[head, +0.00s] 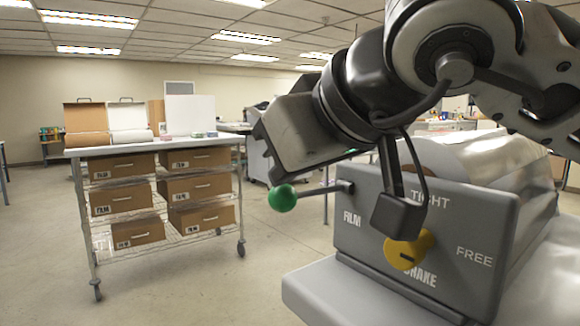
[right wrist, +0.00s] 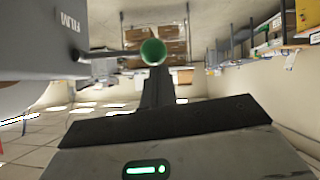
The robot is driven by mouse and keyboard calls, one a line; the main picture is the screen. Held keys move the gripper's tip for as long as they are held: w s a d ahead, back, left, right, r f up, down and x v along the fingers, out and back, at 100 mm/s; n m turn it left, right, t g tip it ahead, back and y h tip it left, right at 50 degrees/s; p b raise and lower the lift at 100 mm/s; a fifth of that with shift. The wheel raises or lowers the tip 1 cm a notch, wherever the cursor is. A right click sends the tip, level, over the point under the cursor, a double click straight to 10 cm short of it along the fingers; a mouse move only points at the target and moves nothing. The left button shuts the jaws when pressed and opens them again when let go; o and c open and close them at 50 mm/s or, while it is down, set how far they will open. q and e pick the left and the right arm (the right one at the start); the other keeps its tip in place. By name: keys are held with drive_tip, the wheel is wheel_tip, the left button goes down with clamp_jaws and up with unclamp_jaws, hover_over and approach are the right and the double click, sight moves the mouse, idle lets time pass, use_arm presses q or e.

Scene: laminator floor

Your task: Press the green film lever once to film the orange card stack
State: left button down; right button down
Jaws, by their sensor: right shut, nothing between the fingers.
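The green film lever knob (head: 282,198) sits on a thin rod out of the left side of the grey laminator housing (head: 470,215), beside the word FILM. It also shows in the right wrist view (right wrist: 153,52). I cannot make out an orange card stack. My left gripper is not in view.
A yellow knob (head: 405,250) on the housing front is marked TIGHT and FREE, partly behind a dark bracket on my arm. A wire cart (head: 160,232) with cardboard FILM boxes stands at left. Open floor (head: 265,270) lies between cart and machine. Shelves (right wrist: 255,50) line the wall.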

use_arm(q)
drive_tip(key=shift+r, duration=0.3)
use_arm(e)
drive_tip(key=shift+r, duration=0.4)
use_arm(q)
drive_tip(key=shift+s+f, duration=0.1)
